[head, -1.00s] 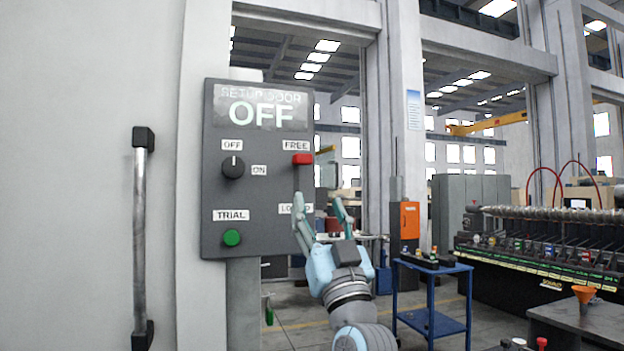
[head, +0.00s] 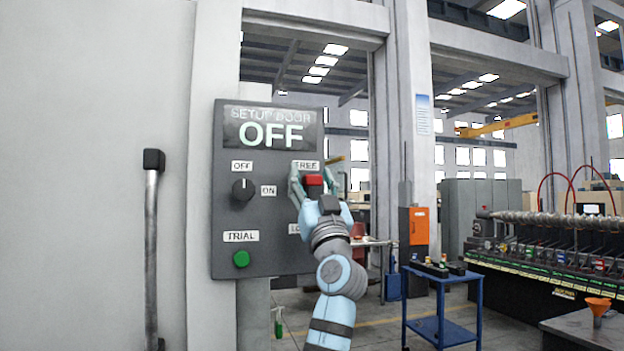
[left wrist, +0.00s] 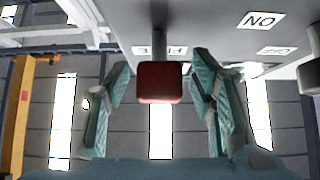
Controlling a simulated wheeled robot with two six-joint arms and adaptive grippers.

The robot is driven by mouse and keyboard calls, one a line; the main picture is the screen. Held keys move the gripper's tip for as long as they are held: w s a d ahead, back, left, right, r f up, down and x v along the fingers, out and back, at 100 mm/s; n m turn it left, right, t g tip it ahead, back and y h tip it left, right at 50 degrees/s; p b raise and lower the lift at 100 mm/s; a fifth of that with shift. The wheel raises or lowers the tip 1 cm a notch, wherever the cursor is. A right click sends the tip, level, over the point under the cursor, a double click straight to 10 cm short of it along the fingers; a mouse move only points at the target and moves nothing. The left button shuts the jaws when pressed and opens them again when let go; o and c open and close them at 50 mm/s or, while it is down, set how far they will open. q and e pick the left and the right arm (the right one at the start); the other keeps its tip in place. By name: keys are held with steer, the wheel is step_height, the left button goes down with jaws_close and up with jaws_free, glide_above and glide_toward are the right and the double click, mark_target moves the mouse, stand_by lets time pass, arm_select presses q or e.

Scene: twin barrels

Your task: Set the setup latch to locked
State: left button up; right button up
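The setup latch is a red block (head: 314,181) on the right of the grey control panel (head: 225,215), up by the FREE label (head: 306,165). A lower label (head: 294,229) is mostly hidden behind my arm. My left gripper (head: 317,180) is open, with its teal fingers to either side of the red block. In the left wrist view the red block (left wrist: 160,82) stands between the open fingers (left wrist: 163,72), with gaps on both sides. My right gripper is not in view.
The panel also has a black OFF/ON knob (head: 243,189), a green TRIAL button (head: 241,259) and a display (head: 268,130) reading SETUP DOOR OFF. A vertical door handle (head: 152,250) is at left. A blue cart (head: 441,300) stands at right.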

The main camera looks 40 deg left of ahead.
arm_select(q)
jaws_close()
step_height(320, 180, down, 7)
steer(key=b, duration=0.5)
steer(key=shift+r, duration=0.15)
steer(key=shift+o, duration=0.2)
jaws_free()
